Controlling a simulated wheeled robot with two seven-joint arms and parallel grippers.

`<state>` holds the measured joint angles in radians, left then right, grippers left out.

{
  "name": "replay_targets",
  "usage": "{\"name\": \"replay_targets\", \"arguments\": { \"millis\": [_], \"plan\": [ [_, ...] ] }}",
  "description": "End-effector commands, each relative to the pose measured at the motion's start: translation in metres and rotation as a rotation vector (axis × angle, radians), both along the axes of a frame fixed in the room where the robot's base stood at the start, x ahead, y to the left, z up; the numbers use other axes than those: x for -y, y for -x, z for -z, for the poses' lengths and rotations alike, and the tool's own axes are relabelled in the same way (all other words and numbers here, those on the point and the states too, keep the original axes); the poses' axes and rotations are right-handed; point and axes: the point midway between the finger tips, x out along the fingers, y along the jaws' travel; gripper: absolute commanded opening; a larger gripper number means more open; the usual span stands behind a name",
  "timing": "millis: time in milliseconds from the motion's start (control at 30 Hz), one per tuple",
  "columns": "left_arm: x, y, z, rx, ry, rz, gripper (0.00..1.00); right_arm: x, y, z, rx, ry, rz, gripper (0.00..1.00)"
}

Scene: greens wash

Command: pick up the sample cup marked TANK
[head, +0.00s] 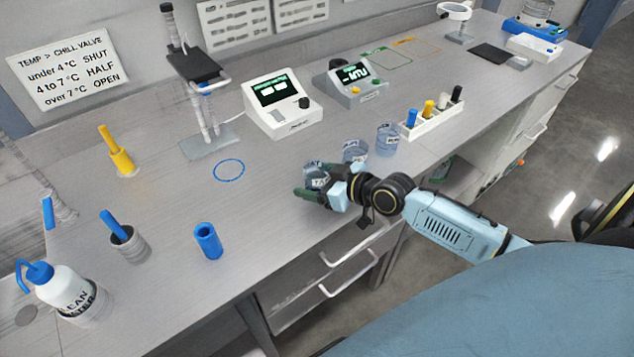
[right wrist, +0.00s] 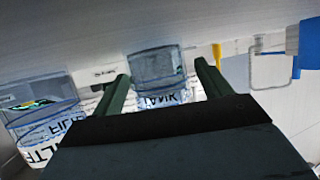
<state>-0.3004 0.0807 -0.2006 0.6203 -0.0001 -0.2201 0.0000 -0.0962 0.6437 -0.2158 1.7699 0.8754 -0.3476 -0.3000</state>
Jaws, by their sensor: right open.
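The sample cup marked TANK (right wrist: 160,68) is a clear cup with a white label, seen upside down between my two dark fingers in the right wrist view. In the head view this cup (head: 315,173) is nearest my right gripper and partly hidden by it. My right gripper (head: 318,184) is open, with its fingers on either side of the cup; whether they touch it I cannot tell. It also shows in the right wrist view (right wrist: 162,76). A second cup (right wrist: 45,115), labelled FILTER, stands to the left there. My left gripper is not in view.
Two more clear cups, a middle one (head: 354,151) and a farther one (head: 387,140), stand close by. A white rack (head: 431,119) with coloured pieces is beyond them. A blue cylinder (head: 208,241) and a wash bottle (head: 66,288) stand left. The bench front edge runs below my gripper.

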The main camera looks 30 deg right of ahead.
Motion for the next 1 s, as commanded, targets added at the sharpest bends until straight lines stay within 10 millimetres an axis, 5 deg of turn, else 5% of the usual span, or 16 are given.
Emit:
{"name": "replay_targets", "arguments": {
  "millis": [67,433,1000],
  "plan": [
    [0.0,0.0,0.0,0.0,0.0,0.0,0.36,0.0,0.0,0.0,0.0,0.0,0.0,0.76],
    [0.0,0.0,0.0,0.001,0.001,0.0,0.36,0.0,0.0,0.0,0.0,0.0,0.0,0.28],
    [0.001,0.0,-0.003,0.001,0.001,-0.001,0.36,0.0,0.0,-0.013,0.003,-0.001,0.0,0.26]
  ]
}}
